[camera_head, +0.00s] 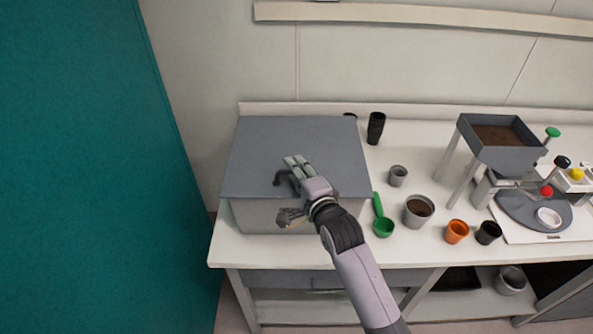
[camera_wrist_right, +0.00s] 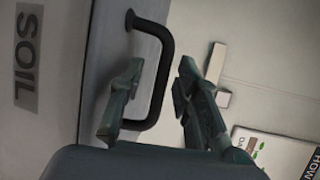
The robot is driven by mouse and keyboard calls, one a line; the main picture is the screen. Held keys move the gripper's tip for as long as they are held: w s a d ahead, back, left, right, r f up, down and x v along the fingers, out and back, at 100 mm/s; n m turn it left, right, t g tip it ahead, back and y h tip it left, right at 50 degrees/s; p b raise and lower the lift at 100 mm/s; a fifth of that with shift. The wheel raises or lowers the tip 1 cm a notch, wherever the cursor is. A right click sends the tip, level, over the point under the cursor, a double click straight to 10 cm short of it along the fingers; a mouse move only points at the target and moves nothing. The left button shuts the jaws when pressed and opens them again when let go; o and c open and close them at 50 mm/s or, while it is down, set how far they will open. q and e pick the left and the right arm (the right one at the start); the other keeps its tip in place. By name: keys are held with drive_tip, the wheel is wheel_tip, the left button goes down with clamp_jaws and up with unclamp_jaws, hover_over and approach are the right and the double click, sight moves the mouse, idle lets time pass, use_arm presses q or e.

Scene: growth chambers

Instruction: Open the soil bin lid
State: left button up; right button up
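The soil bin (camera_head: 262,216) is a grey box at the left end of the bench, and its flat dark grey lid (camera_head: 290,138) is closed. A black bar handle (camera_head: 278,178) sits near the lid's front edge; it also shows in the right wrist view (camera_wrist_right: 164,75). My right gripper (camera_head: 296,162) is over the front of the lid, beside the handle. In the right wrist view its fingers (camera_wrist_right: 157,100) are apart, with the handle's bar between them; I cannot tell whether they touch it. The SOIL label (camera_wrist_right: 27,58) is on the bin's side. My left gripper is out of view.
Right of the bin stand a green scoop (camera_head: 383,224), a black cup (camera_head: 375,128), a soil-filled pot (camera_head: 418,210) and an orange pot (camera_head: 457,231). A grey hopper (camera_head: 499,150) stands farther right. A teal panel (camera_head: 85,170) rises at the left; the wall is behind.

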drive_tip(key=shift+c, duration=0.2)
clamp_jaws()
idle(0.6)
